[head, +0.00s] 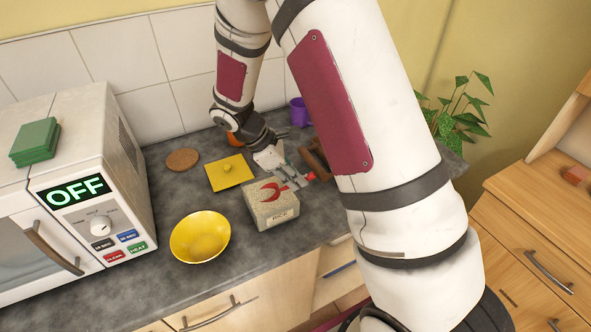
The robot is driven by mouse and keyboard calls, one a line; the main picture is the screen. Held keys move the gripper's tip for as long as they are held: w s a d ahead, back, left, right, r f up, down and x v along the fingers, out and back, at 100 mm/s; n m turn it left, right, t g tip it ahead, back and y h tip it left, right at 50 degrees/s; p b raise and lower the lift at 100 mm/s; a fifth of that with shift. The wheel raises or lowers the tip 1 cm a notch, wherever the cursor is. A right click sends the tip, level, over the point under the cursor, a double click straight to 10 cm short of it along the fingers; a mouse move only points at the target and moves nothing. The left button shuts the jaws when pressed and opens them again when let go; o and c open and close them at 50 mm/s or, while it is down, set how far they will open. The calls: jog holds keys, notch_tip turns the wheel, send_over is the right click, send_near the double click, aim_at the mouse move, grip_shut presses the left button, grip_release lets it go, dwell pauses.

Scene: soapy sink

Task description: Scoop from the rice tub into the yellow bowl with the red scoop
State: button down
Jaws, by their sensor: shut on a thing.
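The yellow bowl (200,238) stands on the dark counter near its front edge, and its inside looks empty. The rice tub (277,216), a pale box labelled RICE, stands just right of the bowl and is filled with pale grains. The red scoop (273,190) shows as red parts over the tub's top; whether it touches the rice I cannot tell. My gripper (295,178) reaches in from behind, at the tub's back right edge, and is shut on the red scoop. My fingers hide part of its handle.
A yellow square lid (229,173) lies behind the tub, with a round cork mat (183,160) to its left. A microwave (75,190) bearing green pads (35,141) stands left. A purple cup (299,111) and a brown wooden item (315,158) sit behind and right.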

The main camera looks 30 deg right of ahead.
jog(key=shift+w+a+f+b, duration=0.1)
jog(key=shift+a+f+b, duration=0.15)
jog(key=shift+f, duration=0.45)
jog(key=shift+w+a+f+b, duration=0.15)
jog(key=shift+f+b, duration=0.1)
jog(key=shift+f, duration=0.45)
jog(key=shift+s+a+r, duration=0.1)
jog(key=shift+a, duration=0.1)
jog(key=shift+d+r+p, duration=0.2)
jog(key=shift+r+p, duration=0.75)
jog(key=shift+r, duration=2.25)
jog(key=shift+s+d+r+t+y+p, duration=0.3)
jog(key=shift+d+y+p, duration=0.2)
jog(key=shift+y+p, duration=0.25)
jog(key=shift+s+d+r+t+y+p, duration=0.25)
jog(key=shift+d+y+p, duration=0.2)
jog(key=shift+y+p, duration=0.25)
jog(key=shift+d+r+t+y+p, duration=0.15)
jog(key=shift+d+t+y+p, duration=0.25)
jog(key=shift+y+p, duration=0.35)
